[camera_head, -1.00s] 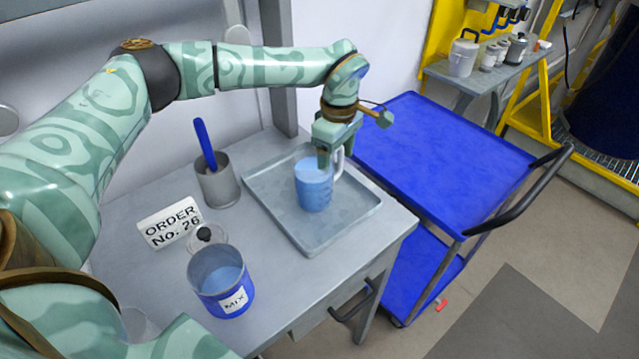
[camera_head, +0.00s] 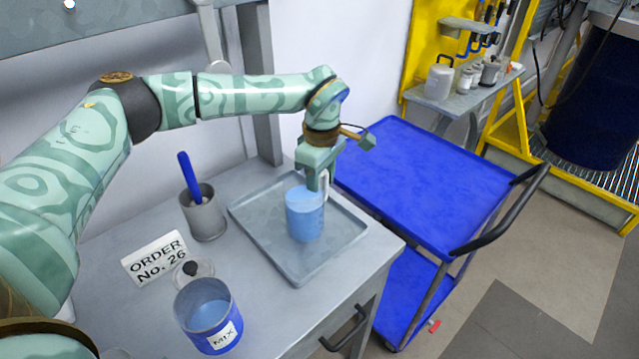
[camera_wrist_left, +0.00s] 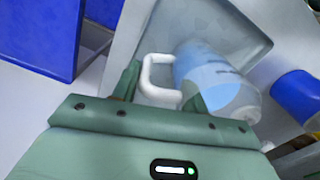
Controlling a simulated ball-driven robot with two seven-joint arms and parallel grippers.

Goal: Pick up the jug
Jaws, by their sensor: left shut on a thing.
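The jug (camera_head: 304,216) is a clear cup filled with light blue, with a white handle. It stands upright over the grey tray (camera_head: 262,258) on the table; I cannot tell whether it touches the tray. My left gripper (camera_head: 318,180) comes down from above at the jug's handle side. In the left wrist view the jug (camera_wrist_left: 208,78) lies beyond the fingers, and its white handle (camera_wrist_left: 146,78) is between the two fingertips of the left gripper (camera_wrist_left: 162,88). The left gripper is shut on the handle. My right gripper is not in view.
A blue MIX pot (camera_head: 222,338) stands at the table's front, with a glass lid (camera_head: 196,271) behind it. A grey pot (camera_head: 205,218) with a blue-handled tool and an ORDER No. 26 sign (camera_head: 155,258) stand left of the tray. A blue cart (camera_head: 425,185) adjoins the table's right side.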

